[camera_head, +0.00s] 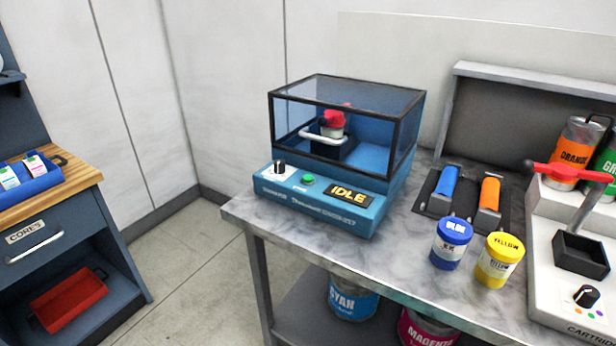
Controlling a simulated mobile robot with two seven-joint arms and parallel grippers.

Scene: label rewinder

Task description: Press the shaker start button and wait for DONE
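The blue shaker (320,201) stands at the left end of the grey marbled table. Its front panel carries a green button (308,179), a black knob (279,167) and a display (347,193) reading IDLE. The clear cover (372,104) with a black frame is closed over the shaker. Inside it a white clamp bar and a small container with a red top (332,119) show. Neither of my grippers is in view.
A blue pot (451,243) and a yellow pot (498,260) stand right of the shaker. Blue and orange-handled tools (444,184) lie on a dark mat behind them. A white machine (572,262) with a red lever fills the right. A drawer cabinet (64,226) stands left across a floor gap.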

